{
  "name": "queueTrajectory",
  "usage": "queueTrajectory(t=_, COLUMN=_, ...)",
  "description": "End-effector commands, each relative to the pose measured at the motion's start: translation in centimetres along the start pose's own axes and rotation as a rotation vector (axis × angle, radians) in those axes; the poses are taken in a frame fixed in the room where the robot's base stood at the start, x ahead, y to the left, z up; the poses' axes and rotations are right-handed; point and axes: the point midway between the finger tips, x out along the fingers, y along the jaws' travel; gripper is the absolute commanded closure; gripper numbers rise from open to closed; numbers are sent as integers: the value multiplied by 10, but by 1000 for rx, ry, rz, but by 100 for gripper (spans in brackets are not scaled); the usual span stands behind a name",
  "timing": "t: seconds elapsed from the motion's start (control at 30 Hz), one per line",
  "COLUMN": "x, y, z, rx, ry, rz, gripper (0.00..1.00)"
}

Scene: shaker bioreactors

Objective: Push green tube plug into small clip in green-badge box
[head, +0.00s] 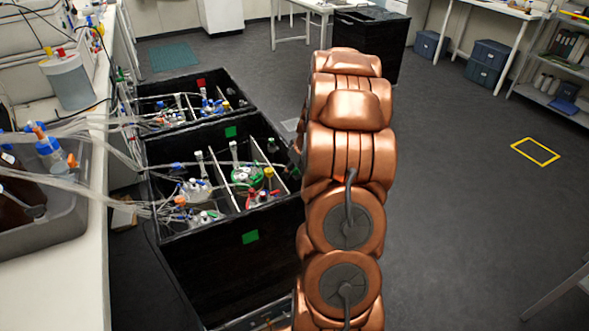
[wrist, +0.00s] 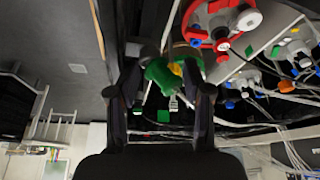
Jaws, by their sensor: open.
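The green-badge box (head: 215,270) is a black open box left of my arm in the head view, with a green badge (head: 250,237) on its front. Inside it stands a vessel with a green cap (head: 245,176) among tubes. In the wrist view my gripper (wrist: 160,97) is open, and a green part (wrist: 160,76) shows between and beyond its fingertips. I cannot tell whether this is the tube plug or the green cap, nor whether the fingers touch it. The small clip cannot be made out. My arm hides most of the gripper in the head view.
A second black box with a red badge (head: 201,83) stands behind. Clear tubes (head: 75,130) run from the white bench (head: 80,270) into the boxes. A vessel with a red cap (wrist: 222,43) is near the fingers. Floor right of my arm is mostly clear.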

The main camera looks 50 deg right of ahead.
Motion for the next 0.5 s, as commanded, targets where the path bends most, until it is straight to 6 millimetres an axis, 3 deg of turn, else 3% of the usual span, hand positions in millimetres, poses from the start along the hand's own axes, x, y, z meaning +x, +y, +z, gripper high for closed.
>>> queueTrajectory(t=0.27, x=-10, y=2, z=-1, rx=0, ry=4, rz=5, gripper=44)
queueTrajectory(t=0.5, x=-44, y=2, z=-2, rx=-1, ry=5, rz=5, gripper=44)
